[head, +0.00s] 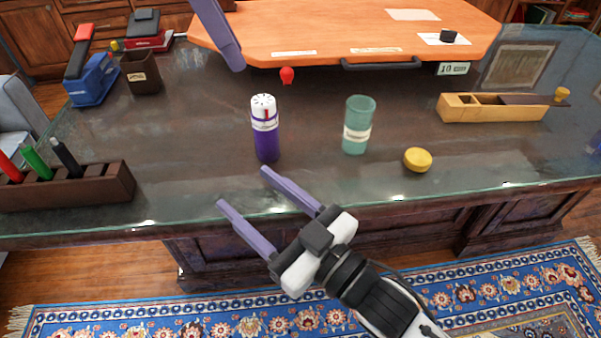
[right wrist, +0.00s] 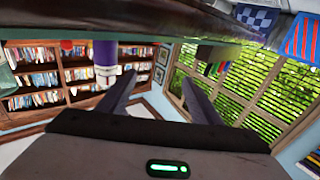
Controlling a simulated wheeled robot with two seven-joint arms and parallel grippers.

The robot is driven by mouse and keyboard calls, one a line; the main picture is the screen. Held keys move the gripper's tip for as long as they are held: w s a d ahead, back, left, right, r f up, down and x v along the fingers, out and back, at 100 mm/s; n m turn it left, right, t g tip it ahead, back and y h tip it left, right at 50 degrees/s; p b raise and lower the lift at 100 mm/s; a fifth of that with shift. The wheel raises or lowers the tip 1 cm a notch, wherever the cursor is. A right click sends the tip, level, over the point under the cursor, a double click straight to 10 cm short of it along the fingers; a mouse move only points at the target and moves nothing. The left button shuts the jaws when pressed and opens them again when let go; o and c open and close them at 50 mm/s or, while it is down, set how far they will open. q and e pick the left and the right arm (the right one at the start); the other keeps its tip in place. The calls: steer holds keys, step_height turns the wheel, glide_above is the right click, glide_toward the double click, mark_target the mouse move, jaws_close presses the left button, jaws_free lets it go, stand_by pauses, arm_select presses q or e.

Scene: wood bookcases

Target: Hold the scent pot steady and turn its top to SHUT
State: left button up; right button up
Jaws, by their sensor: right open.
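The scent pot (head: 266,140) stands upright on the glass-topped desk, with a purple body and a white top (head: 264,107) that has dark holes and a red mark. It also shows upside down in the right wrist view (right wrist: 105,52), left of the fingers. My right gripper (head: 241,187) is open and empty at the desk's front edge, nearer the camera than the pot and apart from it. My left gripper (head: 220,36) shows only as a purple finger at the top, above the orange board's left edge; the rest is out of frame. Nothing touches the pot.
A wooden plane (head: 495,107) lies farther right. A dark pen rack (head: 75,187) is at left. An orange board (head: 330,40) fills the back.

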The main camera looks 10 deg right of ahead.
mark_target(272, 140)
steer(key=w+d+m+h, duration=0.1)
steer(key=d, duration=0.1)
steer(key=w+d+m+t+h, duration=0.1)
steer(key=d+h, duration=0.1)
steer(key=w+d+m+t+h, duration=0.1)
steer(key=w+d+m+h, duration=0.1)
steer(key=d, duration=0.1)
steer(key=shift+w, duration=0.3)
steer(key=x, duration=0.9)
steer(key=shift+w+a+f, duration=0.1)
steer(key=shift+c, duration=0.4)
